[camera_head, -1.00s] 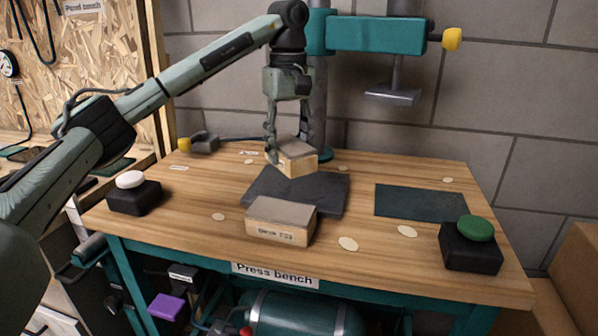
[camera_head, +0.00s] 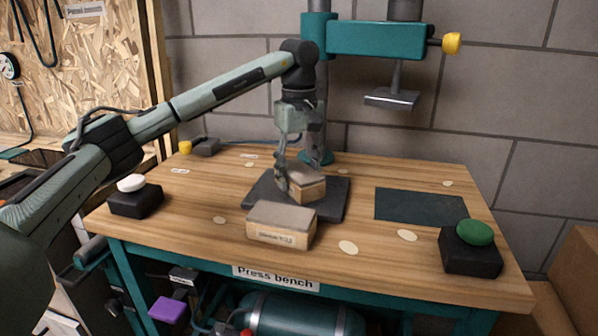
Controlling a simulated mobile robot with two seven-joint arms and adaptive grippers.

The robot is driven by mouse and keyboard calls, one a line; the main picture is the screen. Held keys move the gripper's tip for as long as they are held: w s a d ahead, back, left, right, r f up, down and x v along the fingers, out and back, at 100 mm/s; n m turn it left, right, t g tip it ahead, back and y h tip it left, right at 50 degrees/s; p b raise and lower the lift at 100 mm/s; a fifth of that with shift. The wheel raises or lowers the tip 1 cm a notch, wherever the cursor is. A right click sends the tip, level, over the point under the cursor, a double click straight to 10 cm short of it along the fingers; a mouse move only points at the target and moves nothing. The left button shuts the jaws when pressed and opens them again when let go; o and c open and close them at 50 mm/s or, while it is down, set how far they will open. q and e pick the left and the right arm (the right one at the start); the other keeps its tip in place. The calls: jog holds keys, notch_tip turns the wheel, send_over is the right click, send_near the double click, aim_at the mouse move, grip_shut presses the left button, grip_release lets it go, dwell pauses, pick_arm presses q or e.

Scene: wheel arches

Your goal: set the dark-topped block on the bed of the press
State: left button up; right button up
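My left gripper (camera_head: 298,180) is shut on a wooden block (camera_head: 309,189) with a dull grey-brown top. The fingers hide part of that block. It is level over a dark slab (camera_head: 332,205) on the bench, touching or very close to it. A second wooden block (camera_head: 281,226) with a grey-brown top and a printed front label lies in front, at the slab's front edge. The press has a teal head (camera_head: 375,38) and a metal ram plate (camera_head: 392,98), raised at the right of its column. My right gripper is not in view.
A flat dark green-grey mat (camera_head: 420,206) lies on the right of the wooden bench (camera_head: 200,235). A green button box (camera_head: 470,248) stands front right, a white button box (camera_head: 134,198) at left. A yellow-ended dark fitting (camera_head: 203,147) is at the back left.

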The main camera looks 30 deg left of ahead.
aim_at(299, 170)
pick_arm(q)
jog(key=shift+o, duration=1.3)
jog(key=shift+r, duration=0.1)
notch_tip(299, 170, up, 9)
jog(key=shift+r+p, duration=0.15)
jog(key=shift+p, duration=0.15)
jog(key=shift+r+p, duration=0.3)
jog(key=shift+r, duration=1.15)
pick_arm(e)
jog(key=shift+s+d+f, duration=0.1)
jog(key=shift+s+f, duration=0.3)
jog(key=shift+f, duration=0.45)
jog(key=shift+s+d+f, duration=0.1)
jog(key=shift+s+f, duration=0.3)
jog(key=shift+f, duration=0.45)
